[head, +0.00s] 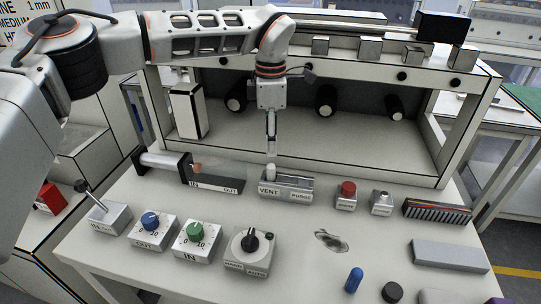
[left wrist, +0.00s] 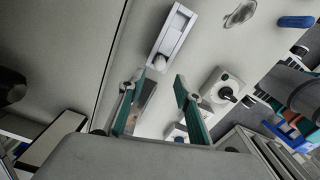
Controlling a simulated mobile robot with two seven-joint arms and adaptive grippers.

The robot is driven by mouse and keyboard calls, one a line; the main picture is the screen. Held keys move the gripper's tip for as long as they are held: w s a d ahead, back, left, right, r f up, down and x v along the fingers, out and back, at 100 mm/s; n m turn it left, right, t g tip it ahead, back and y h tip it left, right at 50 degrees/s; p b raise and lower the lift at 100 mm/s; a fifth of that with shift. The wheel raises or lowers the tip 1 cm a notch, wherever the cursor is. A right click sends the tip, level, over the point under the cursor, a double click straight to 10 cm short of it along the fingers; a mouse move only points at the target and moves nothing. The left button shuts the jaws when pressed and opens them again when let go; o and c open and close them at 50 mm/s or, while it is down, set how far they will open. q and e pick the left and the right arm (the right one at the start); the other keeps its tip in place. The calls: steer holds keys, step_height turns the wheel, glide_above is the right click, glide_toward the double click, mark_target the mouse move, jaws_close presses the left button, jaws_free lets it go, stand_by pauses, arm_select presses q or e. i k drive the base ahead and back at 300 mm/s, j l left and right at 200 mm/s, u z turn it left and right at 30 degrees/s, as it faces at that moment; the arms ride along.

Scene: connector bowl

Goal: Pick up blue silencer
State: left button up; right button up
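The blue silencer (head: 354,280) is a small blue cylinder with a rounded top, standing near the front edge of the table, right of centre. It also shows at the upper right of the left wrist view (left wrist: 296,22). My left gripper (head: 271,150) points down above the VENT/PURGE switch block at the middle of the table, well behind and left of the silencer. In the left wrist view its two green fingers (left wrist: 160,80) are apart, with nothing held between them. My right gripper is in neither view.
A shiny small bowl (head: 331,240) lies behind the silencer. A black round cap (head: 392,292) stands right of it, a grey block (head: 450,256) farther right. The HAND/AUTO knob box (head: 250,250) is to the left. A white shelf frame (head: 330,150) stands behind.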

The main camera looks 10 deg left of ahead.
mark_target(356, 275)
steer(key=k, duration=1)
